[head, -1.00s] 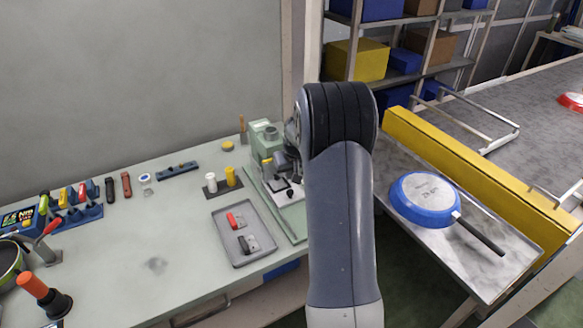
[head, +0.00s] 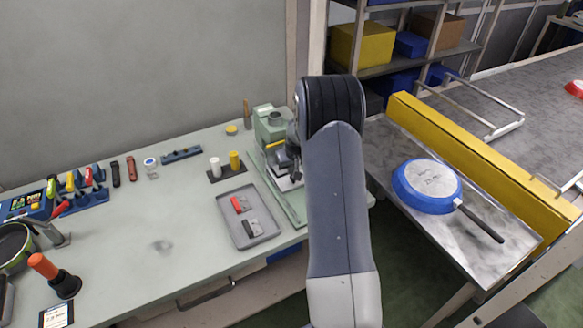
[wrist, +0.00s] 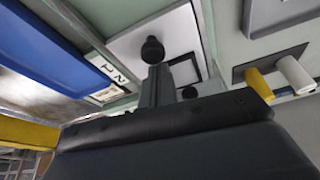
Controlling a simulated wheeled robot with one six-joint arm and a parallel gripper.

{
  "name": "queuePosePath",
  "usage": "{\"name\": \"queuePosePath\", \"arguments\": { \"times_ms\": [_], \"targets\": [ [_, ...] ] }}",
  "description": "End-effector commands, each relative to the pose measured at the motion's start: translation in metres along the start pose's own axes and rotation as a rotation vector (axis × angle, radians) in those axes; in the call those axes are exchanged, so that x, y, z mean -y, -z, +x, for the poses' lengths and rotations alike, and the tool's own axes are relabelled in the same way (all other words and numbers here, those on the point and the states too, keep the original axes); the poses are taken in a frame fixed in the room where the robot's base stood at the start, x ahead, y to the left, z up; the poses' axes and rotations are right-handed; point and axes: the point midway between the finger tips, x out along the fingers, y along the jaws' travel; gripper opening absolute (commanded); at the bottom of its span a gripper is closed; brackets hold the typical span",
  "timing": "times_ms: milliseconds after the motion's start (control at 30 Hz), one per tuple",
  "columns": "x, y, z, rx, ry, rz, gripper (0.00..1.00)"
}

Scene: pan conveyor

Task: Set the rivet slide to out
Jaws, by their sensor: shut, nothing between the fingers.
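The green press-like machine (head: 270,122) stands at the right end of the bench, with a white plate (head: 284,183) at its base. My gripper (head: 294,174) is shut and empty over that plate, partly hidden by my arm. In the wrist view my shut fingers (wrist: 158,76) reach toward a black round knob (wrist: 152,50) on the white plate (wrist: 178,32). I cannot tell whether they touch it. A small label with black marks (wrist: 108,68) lies beside the plate. I cannot make out which part is the rivet slide, or its setting.
A grey tray (head: 262,238) holds a red and a black part. A white and a yellow cylinder (head: 235,160) stand on a dark base behind it. A blue pan (head: 428,185) lies on the metal table to the right, beside a yellow rail (head: 480,160). The bench middle is clear.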

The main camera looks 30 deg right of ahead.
Motion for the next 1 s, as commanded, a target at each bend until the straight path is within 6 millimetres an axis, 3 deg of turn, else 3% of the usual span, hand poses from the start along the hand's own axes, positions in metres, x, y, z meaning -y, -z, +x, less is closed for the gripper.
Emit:
{"name": "queuePosePath", "arguments": {
  "times_ms": [600,800,1000],
  "targets": [
    [-0.018,-0.101,-0.034,-0.001,-0.001,0.003,0.00],
    [-0.019,-0.116,-0.041,0.001,0.000,0.001,0.00],
    [-0.019,-0.117,-0.042,0.004,0.001,0.000,0.00]
  ]
}}
